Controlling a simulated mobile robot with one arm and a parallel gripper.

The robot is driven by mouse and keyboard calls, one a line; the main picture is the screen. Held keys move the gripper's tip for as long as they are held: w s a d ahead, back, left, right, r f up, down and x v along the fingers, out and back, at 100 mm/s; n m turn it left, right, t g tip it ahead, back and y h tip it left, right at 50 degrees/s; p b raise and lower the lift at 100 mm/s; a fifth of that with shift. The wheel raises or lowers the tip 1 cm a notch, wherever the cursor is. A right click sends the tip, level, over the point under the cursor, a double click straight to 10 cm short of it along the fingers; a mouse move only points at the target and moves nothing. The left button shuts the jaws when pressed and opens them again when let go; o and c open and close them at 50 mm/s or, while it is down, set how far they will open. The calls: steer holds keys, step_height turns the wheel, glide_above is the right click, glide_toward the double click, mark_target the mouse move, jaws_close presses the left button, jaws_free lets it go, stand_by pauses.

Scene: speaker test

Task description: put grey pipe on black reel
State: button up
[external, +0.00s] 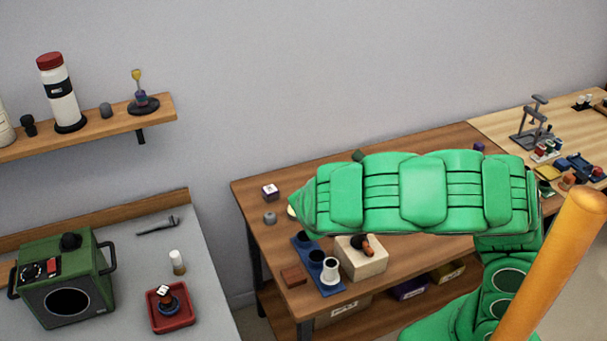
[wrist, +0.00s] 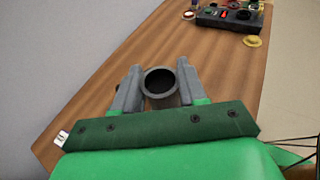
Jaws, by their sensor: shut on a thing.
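In the wrist view my gripper (wrist: 159,83) is shut on a grey pipe (wrist: 148,87), with one finger on each side. The pipe's round open end faces the camera, and the brown table top shows beyond it. How far the pipe is above the table I cannot tell. In the external view my green-sleeved arm reaches over the wooden table, and the gripper and pipe are hidden behind it. I cannot make out a black reel for certain in either view.

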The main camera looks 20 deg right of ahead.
steer(key=d+r, duration=0.1)
steer(key=d, duration=0.2)
steer(key=s+d+r+m+g, duration=0.1)
steer(key=d, duration=0.3)
steer(key=d+r+g+h, duration=0.1)
steer(key=d, duration=0.3)
steer(key=shift+s+m, duration=0.2)
steer(key=shift+m, duration=0.2)
steer(key=shift+w+d+f, duration=0.15)
steer(key=shift+w+f, duration=3.05)
steer(key=shift+w, duration=0.3)
steer(key=shift+w+d+f, duration=0.15)
steer(key=shift+w+f, duration=3.05)
steer(key=shift+w, duration=0.25)
steer(key=shift+f, duration=0.15)
steer(key=o, duration=1)
steer(key=shift+o, duration=0.2)
